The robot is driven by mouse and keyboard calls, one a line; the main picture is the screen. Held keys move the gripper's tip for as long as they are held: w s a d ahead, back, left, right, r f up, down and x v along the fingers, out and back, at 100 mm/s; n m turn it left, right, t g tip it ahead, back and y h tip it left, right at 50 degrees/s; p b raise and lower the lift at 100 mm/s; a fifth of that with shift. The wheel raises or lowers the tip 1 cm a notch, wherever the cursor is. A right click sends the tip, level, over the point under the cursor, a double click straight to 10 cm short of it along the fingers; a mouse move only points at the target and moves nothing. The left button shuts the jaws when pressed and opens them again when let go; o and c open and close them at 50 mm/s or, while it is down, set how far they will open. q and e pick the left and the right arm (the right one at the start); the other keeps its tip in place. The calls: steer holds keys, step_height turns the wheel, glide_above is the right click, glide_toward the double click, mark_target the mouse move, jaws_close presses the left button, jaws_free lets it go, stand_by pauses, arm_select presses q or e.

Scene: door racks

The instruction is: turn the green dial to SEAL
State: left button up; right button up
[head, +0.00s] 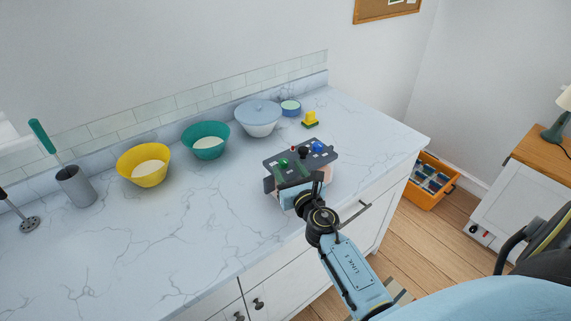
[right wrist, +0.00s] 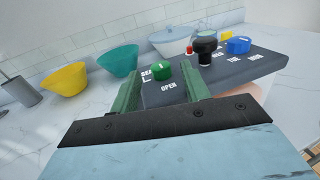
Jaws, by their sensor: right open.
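The green dial (right wrist: 162,70) sits on a dark grey control panel (right wrist: 215,75) on the counter. It also shows in the head view (head: 283,163). OPEN is printed on the panel's near side, and a partly hidden label, probably SEAL, is to the dial's left. A small white mark shows on the dial, but I cannot tell exactly where it points. My right gripper (right wrist: 163,80) is open, its two green fingers on either side of the dial. I cannot tell whether they touch it. My left gripper is not in view.
A black knob (right wrist: 204,48), a red button (right wrist: 189,50) and a blue knob (right wrist: 238,46) share the panel. Behind stand a yellow bowl (head: 143,174), a teal bowl (head: 206,145) and a lidded bowl (head: 258,123). The counter's left front is clear. An orange crate (head: 428,199) is on the floor.

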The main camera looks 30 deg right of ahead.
mark_target(283, 163)
steer(key=shift+x, duration=1.45)
steer(key=c, duration=1)
